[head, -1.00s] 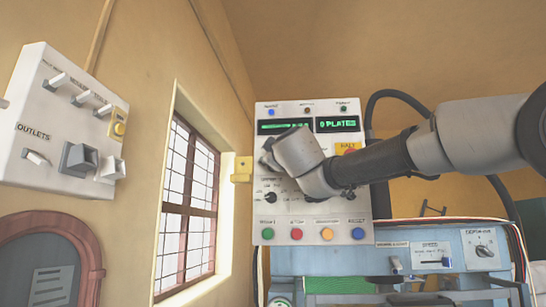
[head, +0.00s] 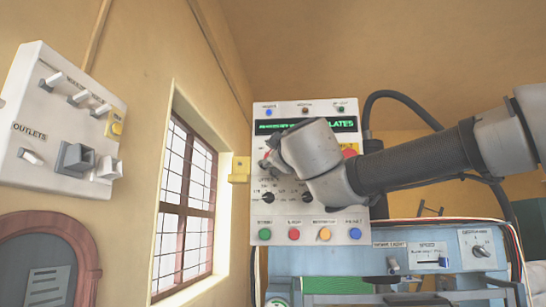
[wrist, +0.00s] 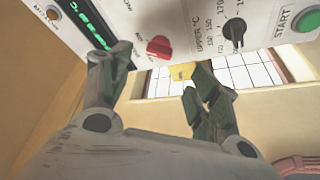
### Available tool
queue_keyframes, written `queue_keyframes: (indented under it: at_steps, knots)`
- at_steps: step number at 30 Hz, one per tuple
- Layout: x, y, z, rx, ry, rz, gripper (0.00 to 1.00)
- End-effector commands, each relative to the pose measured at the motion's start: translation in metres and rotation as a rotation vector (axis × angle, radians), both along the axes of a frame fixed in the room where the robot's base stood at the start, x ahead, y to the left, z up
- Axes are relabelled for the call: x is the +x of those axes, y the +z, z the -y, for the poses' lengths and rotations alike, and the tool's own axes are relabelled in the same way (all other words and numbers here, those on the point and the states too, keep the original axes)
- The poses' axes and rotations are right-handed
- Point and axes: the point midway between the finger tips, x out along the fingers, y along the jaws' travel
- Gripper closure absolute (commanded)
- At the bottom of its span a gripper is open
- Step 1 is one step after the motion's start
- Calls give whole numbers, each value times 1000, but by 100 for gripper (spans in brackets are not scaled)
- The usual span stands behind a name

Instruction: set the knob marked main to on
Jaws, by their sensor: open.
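A red knob (wrist: 159,47) on the white control panel (wrist: 178,22) shows in the wrist view. Small markings stand beside it, too blurred to read, so I cannot confirm that it is main or tell its setting. In the head view only a bit of red (head: 267,153) shows beside my gripper (head: 272,161), which covers that part of the panel (head: 262,211). In the wrist view my gripper (wrist: 155,73) is open and empty. The red knob lies ahead of the gap between its fingers, apparently untouched.
A black dial (wrist: 234,31) marked upper °C and a green start button (wrist: 306,21) lie to the right in the wrist view. A row of coloured buttons (head: 294,234) runs along the panel's bottom. The blue machine (head: 459,271) stands below right; an outlets box (head: 52,183) hangs left.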

Motion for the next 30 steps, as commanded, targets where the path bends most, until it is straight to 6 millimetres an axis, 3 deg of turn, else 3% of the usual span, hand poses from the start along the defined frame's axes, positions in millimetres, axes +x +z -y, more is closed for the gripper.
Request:
queue_keyframes:
  at_steps: [3, 7, 30]
  knots:
    - [-19, -4, 1, 1, 3, 0, 38]
    - [-29, -7, 3, 1, 2, 0, 38]
    - [-31, -8, 4, 0, 1, -1, 38]
